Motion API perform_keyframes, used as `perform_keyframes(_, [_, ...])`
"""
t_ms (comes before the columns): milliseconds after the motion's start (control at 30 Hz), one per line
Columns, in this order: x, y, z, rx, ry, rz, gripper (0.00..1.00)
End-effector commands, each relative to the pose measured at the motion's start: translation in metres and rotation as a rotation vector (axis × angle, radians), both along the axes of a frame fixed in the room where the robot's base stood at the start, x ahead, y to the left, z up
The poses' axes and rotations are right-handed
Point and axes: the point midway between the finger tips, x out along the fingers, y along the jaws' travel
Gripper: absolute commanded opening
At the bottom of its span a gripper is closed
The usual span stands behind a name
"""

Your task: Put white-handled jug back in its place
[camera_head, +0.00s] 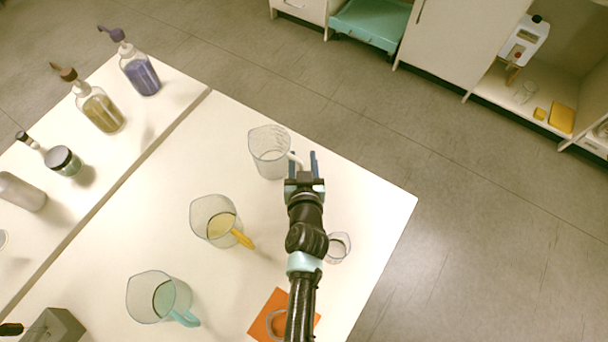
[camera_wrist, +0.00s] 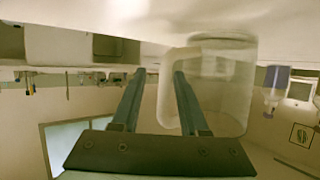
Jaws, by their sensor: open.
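The white-handled jug (camera_head: 268,148) is clear and empty-looking, and stands upright at the table's far side. Its white handle (camera_head: 296,158) points right, toward my gripper (camera_head: 301,157). My gripper is open, its two fingers reaching up beside the handle. In the wrist view, which looks upside down, the white-handled jug (camera_wrist: 228,88) is right of centre. Its handle (camera_wrist: 162,98) shows between the fingers of my gripper (camera_wrist: 159,74), and the right finger overlaps the handle's loop. I cannot tell whether a finger touches it.
A yellow-handled jug (camera_head: 212,222) and a teal-handled jug (camera_head: 150,298) stand nearer on the table. A small beaker (camera_head: 338,247) is right of my arm. Several bottles, including a purple one (camera_head: 141,76), line the left.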

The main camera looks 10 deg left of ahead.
Motion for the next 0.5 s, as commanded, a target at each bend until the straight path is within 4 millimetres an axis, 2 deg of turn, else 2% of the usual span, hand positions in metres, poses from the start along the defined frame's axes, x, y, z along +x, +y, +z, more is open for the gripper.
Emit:
perform_keyframes(300, [-0.055, -0.014, 0.021, -0.002, 0.004, 0.0, 0.44])
perform_keyframes(500, [-0.085, -0.022, 0.033, -0.001, 0.003, -0.001, 0.44])
